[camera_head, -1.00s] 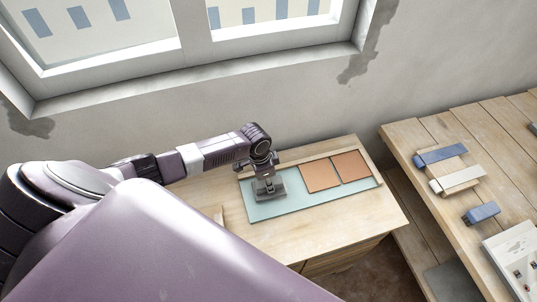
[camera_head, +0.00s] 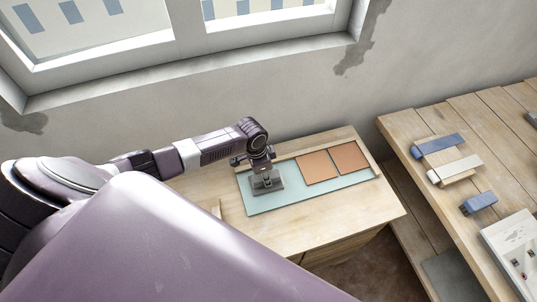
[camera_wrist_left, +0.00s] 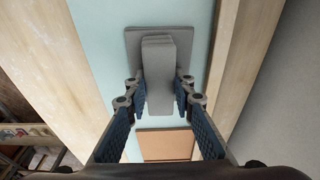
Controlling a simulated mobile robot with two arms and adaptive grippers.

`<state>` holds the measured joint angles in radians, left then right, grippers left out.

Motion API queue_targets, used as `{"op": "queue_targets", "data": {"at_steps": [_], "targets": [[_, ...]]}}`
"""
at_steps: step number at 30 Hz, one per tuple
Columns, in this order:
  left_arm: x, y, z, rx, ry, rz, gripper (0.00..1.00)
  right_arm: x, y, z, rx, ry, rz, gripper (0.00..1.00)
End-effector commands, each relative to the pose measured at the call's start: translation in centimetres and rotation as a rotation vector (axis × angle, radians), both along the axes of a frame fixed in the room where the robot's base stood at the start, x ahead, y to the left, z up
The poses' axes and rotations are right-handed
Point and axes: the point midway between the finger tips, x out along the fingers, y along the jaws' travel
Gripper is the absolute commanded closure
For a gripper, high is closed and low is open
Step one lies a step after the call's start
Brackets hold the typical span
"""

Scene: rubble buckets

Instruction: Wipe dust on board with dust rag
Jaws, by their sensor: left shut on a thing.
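The dust rag (camera_head: 267,184) shows as a grey flat pad with a raised grey grip. It sits on the left part of the light teal board (camera_head: 300,194). My left gripper (camera_head: 264,172) is over it, shut on its grip. In the left wrist view the left gripper (camera_wrist_left: 160,88) has a blue-padded finger on either side of the dust rag's grip (camera_wrist_left: 157,65), and the pad lies against the board (camera_wrist_left: 196,20). I cannot make out dust on the board. My right gripper is not in view.
Two orange squares (camera_head: 317,167) lie on the board's right part, near a raised wooden strip at the wall side. The wooden bench (camera_head: 300,232) is clear in front. A second table (camera_head: 470,140) at right holds blue and cream blocks and a white box.

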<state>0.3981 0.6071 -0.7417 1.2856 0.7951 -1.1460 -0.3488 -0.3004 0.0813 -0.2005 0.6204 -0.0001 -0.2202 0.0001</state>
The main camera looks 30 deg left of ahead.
Motion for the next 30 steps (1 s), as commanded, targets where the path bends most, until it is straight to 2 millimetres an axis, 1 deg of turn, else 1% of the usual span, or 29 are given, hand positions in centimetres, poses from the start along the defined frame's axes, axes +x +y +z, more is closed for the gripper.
{"op": "queue_targets", "data": {"at_steps": [5,12,16,25,30], "targets": [[0.6,-0.6,-0.2,-0.001,-0.001,0.0,1.0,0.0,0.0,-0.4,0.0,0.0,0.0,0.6],[2.5,-2.4,-0.5,-0.004,-0.001,0.001,1.0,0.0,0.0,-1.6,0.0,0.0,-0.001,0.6],[3.2,-3.1,-0.5,-0.003,0.0,0.0,1.0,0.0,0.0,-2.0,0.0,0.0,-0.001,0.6],[3.2,-3.2,-0.4,-0.002,0.002,0.0,1.0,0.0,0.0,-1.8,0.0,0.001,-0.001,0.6],[3.2,-3.2,0.7,-0.002,0.003,-0.001,1.0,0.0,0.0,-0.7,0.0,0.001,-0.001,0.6]]}}
